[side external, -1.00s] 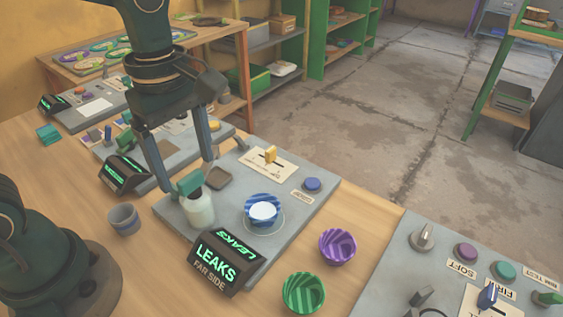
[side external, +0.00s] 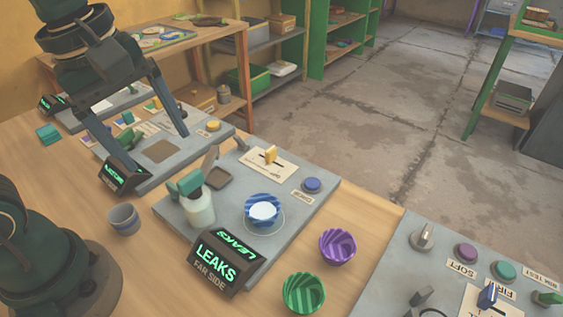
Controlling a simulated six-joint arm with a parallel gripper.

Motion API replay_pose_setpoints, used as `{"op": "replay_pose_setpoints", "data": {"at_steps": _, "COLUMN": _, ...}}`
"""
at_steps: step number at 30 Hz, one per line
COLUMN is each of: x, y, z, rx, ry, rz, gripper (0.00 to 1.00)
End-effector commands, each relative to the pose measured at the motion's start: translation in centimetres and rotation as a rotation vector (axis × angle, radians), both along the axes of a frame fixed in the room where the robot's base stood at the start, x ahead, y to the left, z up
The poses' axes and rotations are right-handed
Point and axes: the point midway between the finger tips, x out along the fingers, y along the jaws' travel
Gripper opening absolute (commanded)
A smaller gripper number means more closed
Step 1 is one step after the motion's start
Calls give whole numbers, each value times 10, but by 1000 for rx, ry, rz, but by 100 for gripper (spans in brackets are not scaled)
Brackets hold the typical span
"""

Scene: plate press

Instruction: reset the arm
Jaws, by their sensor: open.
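My gripper (side external: 148,148) is at the upper left, above the second grey panel (side external: 190,160). Its two long fingers are spread wide with nothing between them. It is tilted and apart from the white bottle (side external: 200,209) with the green top. That bottle stands on the nearer grey panel (side external: 300,210). A blue striped bowl (side external: 262,205) with a white round inside stands to the right of the bottle on the same panel.
A dark sign (side external: 218,262) reading LEAKS FAR SIDE stands at the panel's front. A purple bowl (side external: 337,246), a green bowl (side external: 303,292) and a grey cup (side external: 124,219) stand on the wooden table. Another panel with knobs (side external: 400,255) is at the lower right.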

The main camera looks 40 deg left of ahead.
Motion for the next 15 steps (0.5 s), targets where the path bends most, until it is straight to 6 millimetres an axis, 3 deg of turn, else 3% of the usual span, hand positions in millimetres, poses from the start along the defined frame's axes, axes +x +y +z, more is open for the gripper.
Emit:
{"op": "replay_pose_setpoints", "data": {"at_steps": 6, "x": -24, "y": 6, "z": -8, "rx": 165, "ry": -166, "rz": -507, "gripper": 85}}
{"op": "replay_pose_setpoints", "data": {"at_steps": 15, "x": -32, "y": 8, "z": -27, "rx": 411, "ry": -233, "rz": -1100, "gripper": 85}}
